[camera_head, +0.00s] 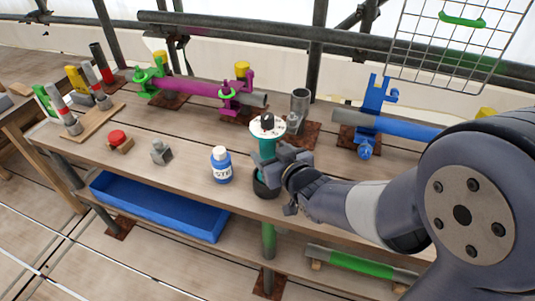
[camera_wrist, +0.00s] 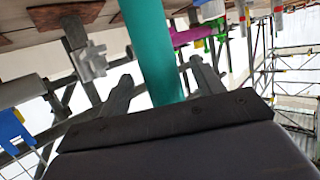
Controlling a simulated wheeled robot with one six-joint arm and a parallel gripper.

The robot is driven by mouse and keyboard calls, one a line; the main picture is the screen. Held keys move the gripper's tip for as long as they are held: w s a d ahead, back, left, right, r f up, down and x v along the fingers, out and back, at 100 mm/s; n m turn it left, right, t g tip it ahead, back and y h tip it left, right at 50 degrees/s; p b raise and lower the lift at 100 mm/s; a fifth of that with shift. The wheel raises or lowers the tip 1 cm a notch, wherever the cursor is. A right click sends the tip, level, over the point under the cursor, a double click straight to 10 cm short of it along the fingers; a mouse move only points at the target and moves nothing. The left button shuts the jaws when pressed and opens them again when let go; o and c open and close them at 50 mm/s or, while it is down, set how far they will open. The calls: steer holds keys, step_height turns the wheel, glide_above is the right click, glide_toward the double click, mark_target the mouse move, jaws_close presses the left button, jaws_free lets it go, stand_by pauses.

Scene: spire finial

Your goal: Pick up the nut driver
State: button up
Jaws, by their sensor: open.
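A teal upright cylinder (camera_head: 267,149) stands near the table's front edge, with a black base, a white disc on top and a dark knob. It may be the nut driver; no label shows which thing that is. My gripper (camera_head: 282,168) is at its right side, low on the shaft. In the wrist view the teal shaft (camera_wrist: 150,45) runs between the two spread fingers of my gripper (camera_wrist: 160,86), with gaps visible on both sides. My gripper is open and holds nothing. The shaft's right side is partly hidden by my gripper in the head view.
A blue-and-white bottle (camera_head: 222,168) stands just left of the teal cylinder. A grey cup (camera_head: 299,108) and clamped pipes stand behind. A red button (camera_head: 117,137), a small grey block (camera_head: 161,153) and a board of colored tools (camera_head: 92,122) are left. A blue tray (camera_head: 150,207) lies below.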

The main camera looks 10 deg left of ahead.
steer(key=shift+x, duration=1.2)
jaws_close()
steer(key=shift+r, duration=0.15)
